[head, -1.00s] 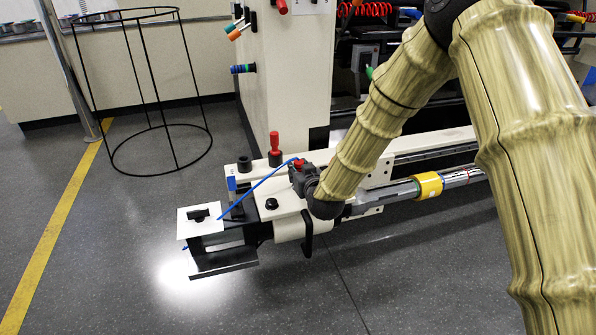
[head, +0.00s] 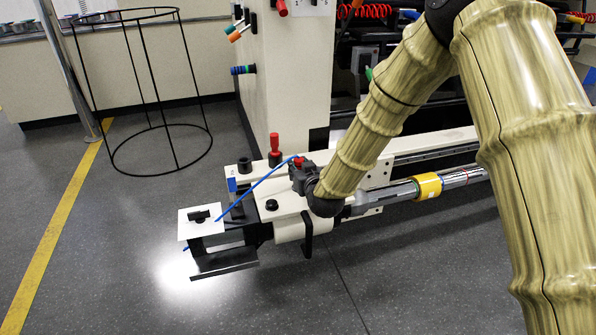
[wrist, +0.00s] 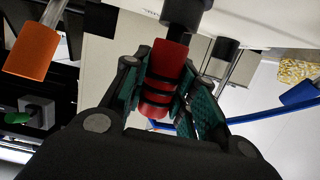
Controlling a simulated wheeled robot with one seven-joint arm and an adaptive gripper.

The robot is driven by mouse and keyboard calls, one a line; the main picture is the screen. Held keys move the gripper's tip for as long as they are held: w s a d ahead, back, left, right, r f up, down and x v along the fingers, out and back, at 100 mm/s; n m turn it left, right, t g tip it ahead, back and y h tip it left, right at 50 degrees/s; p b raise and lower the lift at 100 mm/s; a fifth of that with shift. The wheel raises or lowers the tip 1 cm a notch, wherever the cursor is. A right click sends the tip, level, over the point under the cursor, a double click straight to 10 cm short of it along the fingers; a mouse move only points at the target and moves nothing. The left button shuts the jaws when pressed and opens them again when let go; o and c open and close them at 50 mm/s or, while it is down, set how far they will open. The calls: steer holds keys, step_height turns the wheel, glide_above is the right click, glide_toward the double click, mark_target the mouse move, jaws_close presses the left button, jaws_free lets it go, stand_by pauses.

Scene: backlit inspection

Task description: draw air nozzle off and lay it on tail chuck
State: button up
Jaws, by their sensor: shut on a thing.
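My gripper (wrist: 165,95) is shut on a red piece with black bands, which I take as the air nozzle (wrist: 168,62). Its upper end in the wrist view meets a dark cylindrical fitting (wrist: 186,12); I see no gap between them. In the head view the red nozzle (head: 298,162) shows as a small spot at my gripper's tip, above the pale end of the machine. A thin blue hose (head: 255,187) runs from there down to the left. A grey and chrome cylinder with a yellow band (head: 428,186) lies along the rail, partly behind my arm; I cannot tell whether it is the tail chuck.
A red-topped black post (head: 274,144) and a black stub (head: 244,165) stand beside my gripper. A white plate (head: 198,228) sits at the machine's left end over a bright floor patch. A black wire frame (head: 160,130) stands back left.

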steer(key=shift+r+p, duration=3.6)
steer(key=shift+r, duration=1.2)
